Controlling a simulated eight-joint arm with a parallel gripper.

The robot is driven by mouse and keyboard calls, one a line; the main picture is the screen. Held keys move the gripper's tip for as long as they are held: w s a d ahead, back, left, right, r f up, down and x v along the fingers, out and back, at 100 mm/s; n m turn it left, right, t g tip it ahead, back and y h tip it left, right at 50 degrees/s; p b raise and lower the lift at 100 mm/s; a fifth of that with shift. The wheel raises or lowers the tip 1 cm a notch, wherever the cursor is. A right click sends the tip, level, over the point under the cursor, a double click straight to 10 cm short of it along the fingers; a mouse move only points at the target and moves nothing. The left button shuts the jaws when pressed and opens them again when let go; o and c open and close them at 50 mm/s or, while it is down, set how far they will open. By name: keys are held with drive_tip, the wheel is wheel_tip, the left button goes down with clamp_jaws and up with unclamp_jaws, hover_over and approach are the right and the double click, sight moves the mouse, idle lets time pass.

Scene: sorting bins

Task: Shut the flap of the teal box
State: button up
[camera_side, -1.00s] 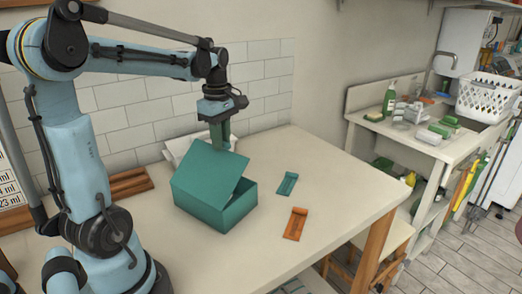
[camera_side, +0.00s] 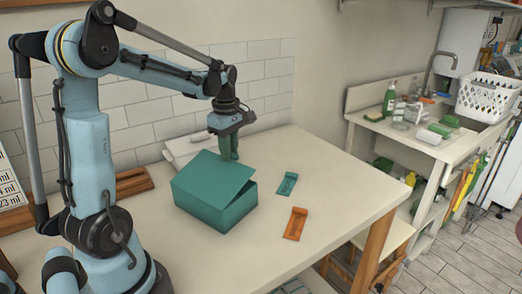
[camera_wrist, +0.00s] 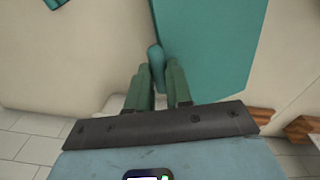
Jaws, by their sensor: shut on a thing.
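The teal box (camera_side: 212,208) stands on the table. Its flap (camera_side: 210,175) is tilted slightly up, with a narrow gap showing along its right edge. My gripper (camera_side: 231,155) is at the flap's raised back-right edge, pointing down. In the wrist view the flap (camera_wrist: 205,45) fills the upper middle. A rounded teal tab (camera_wrist: 156,62) at its edge sits between the two fingers of my gripper (camera_wrist: 157,75), which is shut on it. The inside of the box is hidden.
A small teal piece (camera_side: 287,184) and an orange piece (camera_side: 295,223) lie right of the box. A brown wooden tray (camera_side: 133,183) is at the left and a white object (camera_side: 186,146) is behind. The table's right part is clear.

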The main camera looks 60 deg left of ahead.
drive_tip(key=o, duration=0.9)
drive_tip(key=shift+c, duration=0.2)
wheel_tip(320, 180, up, 9)
idle(0.5)
drive_tip(key=s+d+f+m+t, duration=0.2)
drive_tip(key=d+f+m+t, duration=0.1)
drive_tip(key=d+m, duration=0.7)
drive_tip(key=s+d+f+m+t, duration=0.2)
drive_tip(key=d+f+m+t, duration=0.2)
drive_tip(key=d+m, duration=0.6)
drive_tip(key=shift+m, duration=1.1)
